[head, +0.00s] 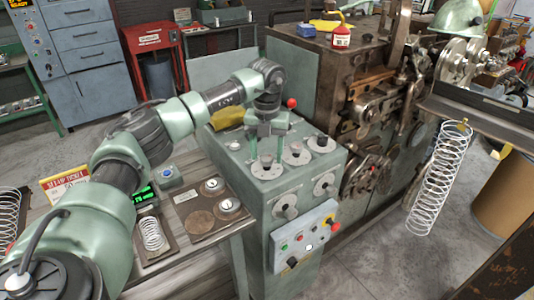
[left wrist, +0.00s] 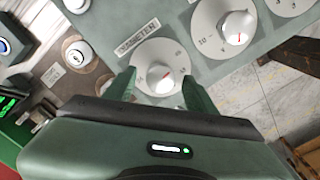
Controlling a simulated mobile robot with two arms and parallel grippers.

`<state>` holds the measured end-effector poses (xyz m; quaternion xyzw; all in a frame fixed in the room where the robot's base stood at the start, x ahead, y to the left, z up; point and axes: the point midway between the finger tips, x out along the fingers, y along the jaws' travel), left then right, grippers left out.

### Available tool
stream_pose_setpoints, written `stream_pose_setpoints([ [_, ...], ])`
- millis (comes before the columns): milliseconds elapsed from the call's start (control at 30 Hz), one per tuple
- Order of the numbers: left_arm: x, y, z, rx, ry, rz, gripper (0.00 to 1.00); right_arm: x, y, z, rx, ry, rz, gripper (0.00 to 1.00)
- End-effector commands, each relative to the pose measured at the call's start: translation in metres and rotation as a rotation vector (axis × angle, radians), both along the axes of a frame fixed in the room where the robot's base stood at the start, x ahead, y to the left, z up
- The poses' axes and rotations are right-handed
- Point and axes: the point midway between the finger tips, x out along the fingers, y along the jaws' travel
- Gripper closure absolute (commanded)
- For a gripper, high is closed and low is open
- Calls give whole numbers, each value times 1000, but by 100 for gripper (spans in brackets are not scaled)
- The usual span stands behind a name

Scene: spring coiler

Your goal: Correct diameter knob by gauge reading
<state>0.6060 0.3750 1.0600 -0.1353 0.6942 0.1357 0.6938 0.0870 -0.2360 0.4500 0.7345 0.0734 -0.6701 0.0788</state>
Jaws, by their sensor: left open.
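My left gripper (head: 268,153) is open, pointing down over the top of the green control box (head: 253,197). In the left wrist view, its two green fingers (left wrist: 160,88) stand on either side of a silver knob (left wrist: 161,77) with a red pointer mark. The same knob (head: 267,162) shows between the fingers in the head view. I cannot tell whether the fingers touch it. A gauge with a lit green display (head: 143,195) stands on the side bench; its digits are unclear. My right gripper is not in view.
More dial knobs (head: 296,150) are on the box top, with others on its front above a button panel (head: 302,240). A small spring (head: 152,234) lies on the bench. A large spring (head: 440,178) hangs at the coiling machine, right.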

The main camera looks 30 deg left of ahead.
Motion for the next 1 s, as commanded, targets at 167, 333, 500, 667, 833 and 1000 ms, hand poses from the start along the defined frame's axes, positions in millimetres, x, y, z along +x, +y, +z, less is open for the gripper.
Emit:
stream_pose_setpoints([
  [167, 1, 0, 24, 0, -8, 0, 44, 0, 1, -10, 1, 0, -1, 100],
  [333, 2, 0, 54, -1, -7, 1, 44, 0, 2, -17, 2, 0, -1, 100],
  [500, 1, 0, 71, -1, -4, 0, 44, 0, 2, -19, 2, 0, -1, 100],
  [667, 1, 0, 76, -1, -4, 0, 44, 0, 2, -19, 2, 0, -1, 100],
  [833, 1, 0, 76, -1, -3, 0, 44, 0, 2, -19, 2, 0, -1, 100],
  [1000, 1, 0, 76, -1, -3, 0, 44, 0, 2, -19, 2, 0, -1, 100],
])
